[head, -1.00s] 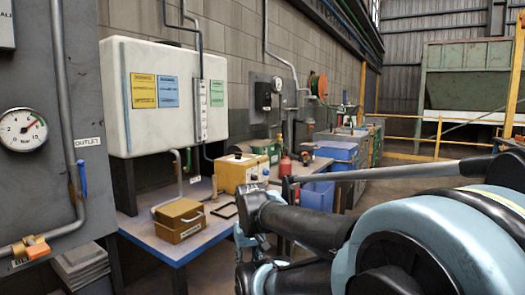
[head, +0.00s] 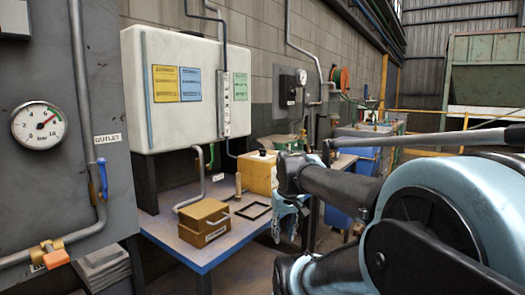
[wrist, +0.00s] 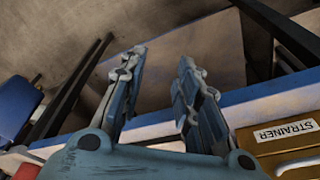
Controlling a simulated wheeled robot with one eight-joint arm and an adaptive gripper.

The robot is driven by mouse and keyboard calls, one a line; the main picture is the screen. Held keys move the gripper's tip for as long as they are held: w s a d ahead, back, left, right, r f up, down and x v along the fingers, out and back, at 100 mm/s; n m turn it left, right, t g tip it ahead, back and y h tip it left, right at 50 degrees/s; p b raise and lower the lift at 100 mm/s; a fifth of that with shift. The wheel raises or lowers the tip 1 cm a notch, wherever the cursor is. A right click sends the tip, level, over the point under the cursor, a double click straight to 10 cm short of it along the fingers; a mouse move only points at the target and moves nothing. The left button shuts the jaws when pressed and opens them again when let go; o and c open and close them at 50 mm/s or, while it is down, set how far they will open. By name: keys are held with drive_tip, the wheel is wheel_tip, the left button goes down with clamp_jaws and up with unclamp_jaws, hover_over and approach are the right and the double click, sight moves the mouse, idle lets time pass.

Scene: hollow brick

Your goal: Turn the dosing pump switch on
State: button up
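A yellow box (head: 258,174) with a black knob on top stands on the bench in the head view. It may be the dosing pump, but I see no label. My arm hides its right side, and I cannot make out a switch. My gripper (head: 288,222) hangs by the bench's right front edge, to the right of and lower in the picture than the yellow box. In the wrist view my gripper (wrist: 160,62) has its two fingers apart with nothing between them. The yellow box is not recognisable in the wrist view.
A brown box (head: 204,222) sits on the blue-edged bench (head: 222,252); its STRAINER label (wrist: 284,131) shows in the wrist view. A black frame (head: 253,211) lies beside it. A white tank (head: 185,120) stands behind. A gauge panel (head: 50,190) is at left.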

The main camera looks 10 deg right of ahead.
drive_tip(key=w+r+n+y, duration=0.1)
drive_tip(key=w+r+n, duration=0.3)
drive_tip(key=w+r, duration=1.6)
drive_tip(key=n+y, duration=0.2)
drive_tip(key=n, duration=0.2)
approach(263, 153)
drive_tip(key=shift+t, duration=0.4)
drive_tip(key=x, duration=0.4)
drive_tip(key=w+x, duration=0.1)
drive_tip(key=x, duration=0.3)
drive_tip(key=shift+w+r, duration=0.1)
drive_tip(key=shift+r, duration=0.15)
